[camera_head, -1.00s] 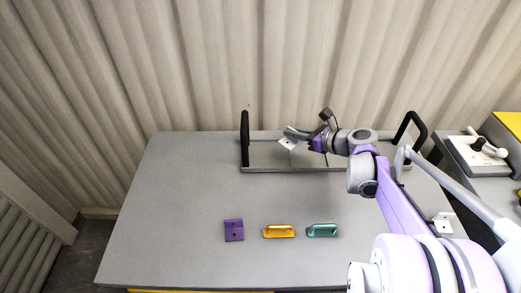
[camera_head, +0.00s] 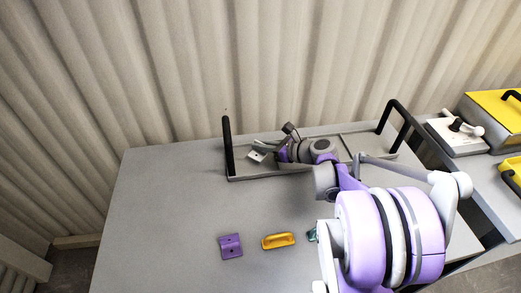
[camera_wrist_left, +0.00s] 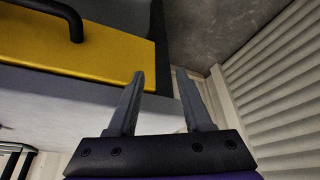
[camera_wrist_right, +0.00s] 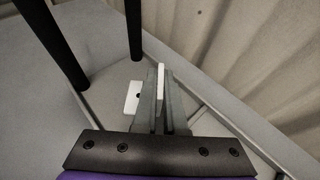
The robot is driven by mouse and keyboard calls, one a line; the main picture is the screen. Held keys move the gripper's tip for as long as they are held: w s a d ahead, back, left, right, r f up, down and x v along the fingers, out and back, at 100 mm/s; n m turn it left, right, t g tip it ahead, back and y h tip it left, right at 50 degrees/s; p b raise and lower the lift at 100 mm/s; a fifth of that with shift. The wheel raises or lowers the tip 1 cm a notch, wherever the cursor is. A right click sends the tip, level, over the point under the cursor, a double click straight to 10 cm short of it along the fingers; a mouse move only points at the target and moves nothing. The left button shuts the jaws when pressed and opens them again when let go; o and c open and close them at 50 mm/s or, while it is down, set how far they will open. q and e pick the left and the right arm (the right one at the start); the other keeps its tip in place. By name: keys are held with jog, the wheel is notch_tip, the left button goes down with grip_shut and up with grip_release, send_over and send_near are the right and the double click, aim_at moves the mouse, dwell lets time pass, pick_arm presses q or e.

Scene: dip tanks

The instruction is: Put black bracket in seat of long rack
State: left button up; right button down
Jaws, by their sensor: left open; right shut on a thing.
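The long rack (camera_head: 236,178) is a shallow grey frame with cross-bars and a black upright handle at each end, at the back of the table. My right gripper (camera_head: 264,148) is over its left part, shut on a white L-shaped bracket (camera_head: 256,157). In the right wrist view the bracket (camera_wrist_right: 132,98) shows one flat plate with a hole and one plate between the fingers. I cannot tell whether it touches the rack. I see no black bracket. My left gripper (camera_wrist_left: 160,76) is open and empty, in the left wrist view only.
A purple bracket (camera_head: 231,246), a yellow handle (camera_head: 278,240) and a teal part (camera_head: 312,235), partly hidden by my right arm, lie at the table's front. The table's left is clear.

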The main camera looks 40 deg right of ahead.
jog(key=shift+f, duration=0.85)
jog(key=c, duration=1)
grip_release()
jog(key=shift+f, duration=0.1)
jog(key=shift+r, duration=0.25)
jog(key=p+v, duration=0.1)
jog(key=v, duration=1.1)
